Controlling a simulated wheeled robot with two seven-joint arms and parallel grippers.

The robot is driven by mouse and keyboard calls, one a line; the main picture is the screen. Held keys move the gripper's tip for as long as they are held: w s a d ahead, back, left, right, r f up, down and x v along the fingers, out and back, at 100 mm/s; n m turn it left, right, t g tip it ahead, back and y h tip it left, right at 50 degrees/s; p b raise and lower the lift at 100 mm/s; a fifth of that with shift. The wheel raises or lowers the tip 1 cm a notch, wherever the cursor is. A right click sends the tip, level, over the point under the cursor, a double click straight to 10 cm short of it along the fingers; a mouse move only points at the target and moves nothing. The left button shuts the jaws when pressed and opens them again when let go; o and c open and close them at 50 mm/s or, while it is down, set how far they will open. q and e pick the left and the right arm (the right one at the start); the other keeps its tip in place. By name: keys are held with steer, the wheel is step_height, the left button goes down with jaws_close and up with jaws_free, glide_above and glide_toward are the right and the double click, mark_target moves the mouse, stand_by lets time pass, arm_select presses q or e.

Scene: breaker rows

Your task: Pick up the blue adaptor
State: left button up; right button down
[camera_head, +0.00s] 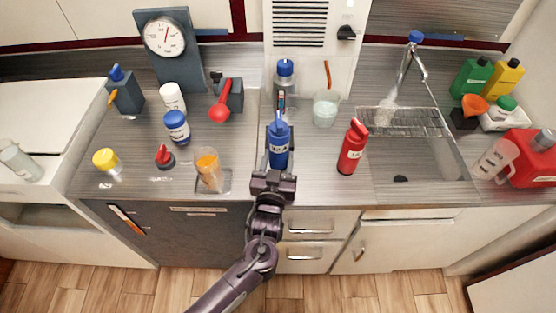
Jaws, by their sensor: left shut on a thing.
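The blue adaptor (279,149) appears as a blue bottle-shaped thing with a narrow top and a pale label, at the middle of the counter. It looks upright. My left gripper (273,181) is at its near, lower side, above the counter's front edge, and is shut on it. The fingertips are small and partly merge with the dark wrist. I cannot tell whether the adaptor is clear of the counter. My right gripper is not in view.
A red bottle (350,150) stands to the right, and a glass with orange contents (208,168) to the left. A blue-capped bottle (285,80) and a clear beaker (326,107) stand behind. The sink (415,165) is at the right.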

arm_select(q)
step_height(320, 180, up, 19)
steer(key=shift+f+b, duration=0.1)
steer(key=shift+b, duration=0.7)
steer(key=shift+f+b, duration=5.5)
steer(key=shift+f, duration=4.25)
steer(key=shift+f, duration=0.1)
steer(key=shift+f, duration=0.1)
